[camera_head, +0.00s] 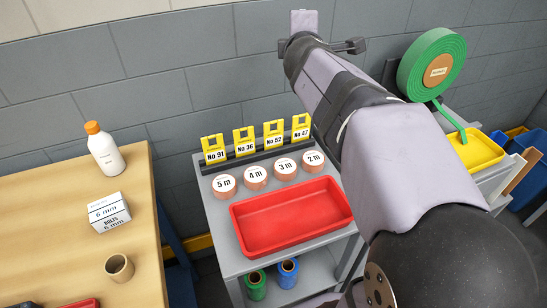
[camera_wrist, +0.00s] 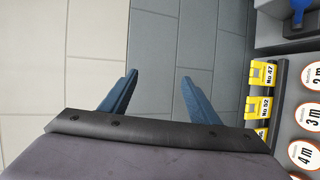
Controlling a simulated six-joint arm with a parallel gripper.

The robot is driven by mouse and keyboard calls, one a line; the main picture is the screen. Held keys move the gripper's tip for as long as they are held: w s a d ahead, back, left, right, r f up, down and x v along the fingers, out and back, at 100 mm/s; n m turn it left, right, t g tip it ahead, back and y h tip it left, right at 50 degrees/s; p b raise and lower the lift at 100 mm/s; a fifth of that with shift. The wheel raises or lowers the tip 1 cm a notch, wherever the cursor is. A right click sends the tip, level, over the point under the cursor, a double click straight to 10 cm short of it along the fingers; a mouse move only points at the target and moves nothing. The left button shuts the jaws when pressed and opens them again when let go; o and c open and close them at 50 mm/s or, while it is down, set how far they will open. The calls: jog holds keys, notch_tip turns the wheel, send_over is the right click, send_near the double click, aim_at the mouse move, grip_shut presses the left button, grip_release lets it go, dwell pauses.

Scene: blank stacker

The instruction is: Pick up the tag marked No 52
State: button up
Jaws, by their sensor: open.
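The yellow tag marked No 52 (camera_head: 273,136) stands in a dark rack (camera_head: 256,156) at the back of the grey cart, third from the left. In the wrist view the No 52 tag (camera_wrist: 260,107) is at the right. To its left is the No 36 tag (camera_head: 244,142), to its right the No 47 tag (camera_head: 301,127), and the No 91 tag (camera_head: 213,150) is at the far left. My gripper (camera_wrist: 159,79) is open and empty, its two blue fingers apart against the wall. In the head view I cannot make out its fingers.
Several round length-marked discs (camera_head: 255,174) lie in front of the rack. A red tray (camera_head: 290,217) is nearer, on the cart. A wooden table (camera_head: 60,190) with a bottle (camera_head: 104,152) and a bolts box (camera_head: 109,213) stands left. A green reel (camera_head: 420,70) stands right.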

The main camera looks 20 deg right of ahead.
jog(key=w+a+n+t+y+b, duration=0.1)
jog(key=w+n+t+b, duration=0.15)
jog(key=n+b, duration=0.4)
jog(key=n+t+y+b, duration=0.2)
jog(key=n+y+b, duration=0.3)
jog(key=n+b, duration=1.15)
send_over(277, 133)
jog(key=s+a, duration=0.1)
jog(key=s, duration=0.2)
notch_tip(277, 133, down, 7)
jog(key=shift+m, duration=0.4)
notch_tip(277, 133, down, 19)
jog(key=shift+r+b, duration=0.2)
jog(key=shift+b, duration=0.2)
jog(key=w, duration=0.7)
jog(key=shift+w, duration=0.15)
jog(key=c, duration=0.8)
jog(key=shift+r, duration=0.15)
